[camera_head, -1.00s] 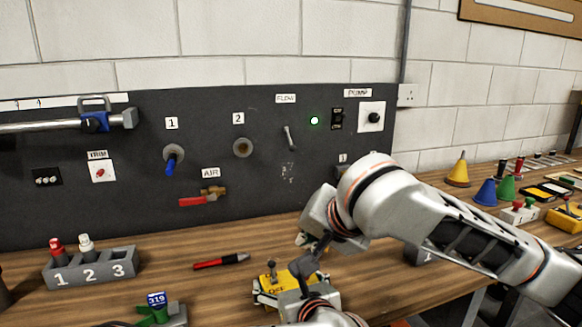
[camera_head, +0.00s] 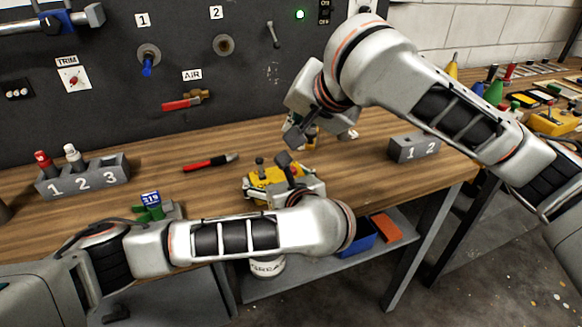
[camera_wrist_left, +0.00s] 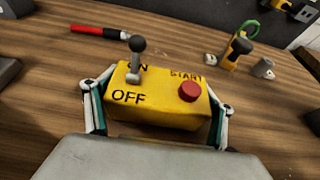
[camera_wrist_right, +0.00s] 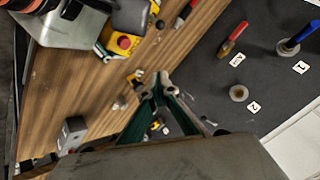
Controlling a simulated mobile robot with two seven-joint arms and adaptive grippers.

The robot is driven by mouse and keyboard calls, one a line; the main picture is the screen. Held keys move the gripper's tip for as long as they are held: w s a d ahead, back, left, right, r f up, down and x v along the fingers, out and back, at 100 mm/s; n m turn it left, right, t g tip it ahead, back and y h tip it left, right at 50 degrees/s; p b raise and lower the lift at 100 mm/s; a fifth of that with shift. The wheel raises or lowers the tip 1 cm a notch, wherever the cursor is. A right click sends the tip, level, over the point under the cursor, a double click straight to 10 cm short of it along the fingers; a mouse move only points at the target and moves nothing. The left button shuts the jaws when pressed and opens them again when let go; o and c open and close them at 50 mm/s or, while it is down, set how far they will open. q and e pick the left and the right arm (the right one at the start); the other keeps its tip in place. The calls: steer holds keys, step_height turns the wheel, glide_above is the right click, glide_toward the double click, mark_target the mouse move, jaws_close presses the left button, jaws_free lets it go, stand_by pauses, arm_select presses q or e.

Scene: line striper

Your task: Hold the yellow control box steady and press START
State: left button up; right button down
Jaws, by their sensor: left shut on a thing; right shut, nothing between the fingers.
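The yellow control box (camera_wrist_left: 160,108) sits on the wooden bench with a black-knobbed ON/OFF lever (camera_wrist_left: 136,58) and a red START button (camera_wrist_left: 190,91). It also shows in the head view (camera_head: 262,180), partly hidden by my left gripper. My left gripper (camera_wrist_left: 155,122) is shut on the box, with a finger on each side. The START button shows uncovered in the left wrist view. My right gripper (camera_wrist_right: 160,92) is shut and empty. In the head view its arm reaches over the bench behind the box, and it is apart from the button.
A grey numbered holder (camera_head: 85,177) stands at the left, another grey block (camera_head: 414,148) at the right. A small yellow-and-black object (camera_wrist_left: 238,50) stands behind the box. A dark panel with valves (camera_head: 110,100) rises behind.

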mark_target(293, 171)
arm_select(q)
steer(key=shift+r, duration=0.1)
arm_select(e)
steer(key=shift+f, duration=3.65)
steer(key=shift+f, duration=0.45)
